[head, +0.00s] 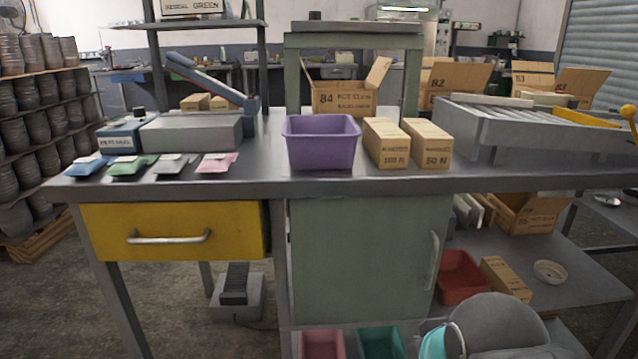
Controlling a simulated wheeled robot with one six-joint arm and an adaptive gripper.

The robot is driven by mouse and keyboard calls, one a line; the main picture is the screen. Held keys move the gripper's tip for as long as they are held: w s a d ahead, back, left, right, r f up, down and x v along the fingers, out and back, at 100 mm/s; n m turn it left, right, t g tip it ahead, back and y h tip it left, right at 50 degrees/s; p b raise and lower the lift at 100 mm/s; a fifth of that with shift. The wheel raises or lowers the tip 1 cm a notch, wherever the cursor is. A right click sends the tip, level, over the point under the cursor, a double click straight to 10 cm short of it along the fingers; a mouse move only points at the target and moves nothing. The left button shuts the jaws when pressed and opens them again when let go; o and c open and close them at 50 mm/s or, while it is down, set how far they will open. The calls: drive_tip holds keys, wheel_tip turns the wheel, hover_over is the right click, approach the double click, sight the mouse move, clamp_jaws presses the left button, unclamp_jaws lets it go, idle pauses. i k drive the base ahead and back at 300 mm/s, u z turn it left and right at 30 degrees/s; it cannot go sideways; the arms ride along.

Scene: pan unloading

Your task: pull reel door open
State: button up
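The reel door is most likely the grey-green cabinet door (362,262) under the workbench, in the middle of the head view. It looks shut, its face flat to the front. A pale upright bar handle (433,260) is on its right side. My gripper is not in view. A rounded grey shape with a teal part at the bottom right, in front of the lower shelf, may be part of my arm; no fingers show.
A yellow drawer (172,232) with a bar handle is left of the door. The bench top (265,178) holds a purple bin (321,143) and cartons (386,144). A red bin (461,279) stands on the lower shelf to the right. Pink and green bins sit below the door.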

sight(377, 258)
drive_tip(key=z, duration=0.1)
drive_tip(key=k, duration=1.05)
drive_tip(key=u, duration=0.65)
drive_tip(key=i, duration=0.75)
drive_tip(key=z, duration=0.6)
